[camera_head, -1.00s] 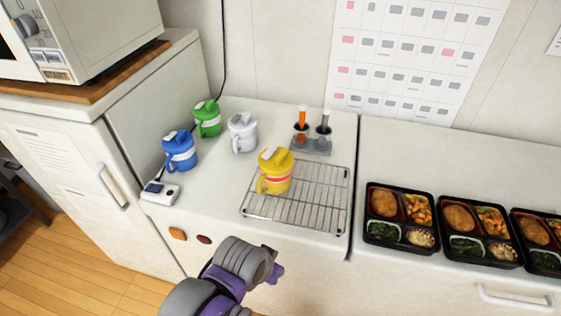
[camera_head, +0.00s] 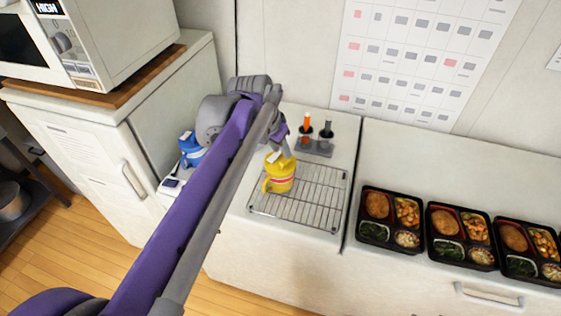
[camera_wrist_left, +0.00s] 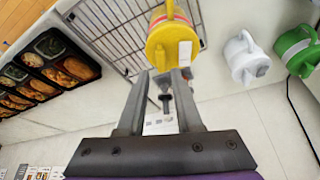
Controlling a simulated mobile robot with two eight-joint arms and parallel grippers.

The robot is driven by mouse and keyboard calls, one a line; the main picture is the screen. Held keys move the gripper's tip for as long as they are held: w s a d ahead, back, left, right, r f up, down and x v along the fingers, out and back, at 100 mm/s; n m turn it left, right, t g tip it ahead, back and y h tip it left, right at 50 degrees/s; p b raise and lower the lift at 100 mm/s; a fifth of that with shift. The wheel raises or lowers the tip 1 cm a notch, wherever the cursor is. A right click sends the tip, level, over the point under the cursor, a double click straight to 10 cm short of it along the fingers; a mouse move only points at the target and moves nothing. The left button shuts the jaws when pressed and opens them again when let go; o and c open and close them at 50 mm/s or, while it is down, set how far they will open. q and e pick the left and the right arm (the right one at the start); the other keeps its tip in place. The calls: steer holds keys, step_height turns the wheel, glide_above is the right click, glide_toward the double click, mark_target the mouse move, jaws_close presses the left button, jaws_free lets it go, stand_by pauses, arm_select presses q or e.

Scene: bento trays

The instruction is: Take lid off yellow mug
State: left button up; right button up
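The yellow mug (camera_head: 280,181) with a red and white band stands on the wire rack (camera_head: 322,199). Its yellow lid (camera_head: 277,159) with a pale tab is on top. In the left wrist view the lid (camera_wrist_left: 168,36) fills the upper middle, and its white tab lies near the right fingertip. My left gripper (camera_head: 285,147) is just above the lid. In the left wrist view its two fingers (camera_wrist_left: 162,76) are apart with nothing between them, close to the lid's edge. I cannot tell whether they touch it. My right gripper is not in view.
The blue mug (camera_head: 190,150) shows partly behind my left arm. The wrist view shows a white mug (camera_wrist_left: 245,58) and a green mug (camera_wrist_left: 298,48). A grey holder (camera_head: 315,147) with two tools stands behind the rack. Bento trays (camera_head: 391,218) line the right counter.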

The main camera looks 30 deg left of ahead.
mark_target(285, 159)
arm_select(q)
steer(key=x, duration=0.5)
steer(key=shift+w+a+f, duration=0.1)
steer(key=shift+w+f, duration=0.1)
jaws_close()
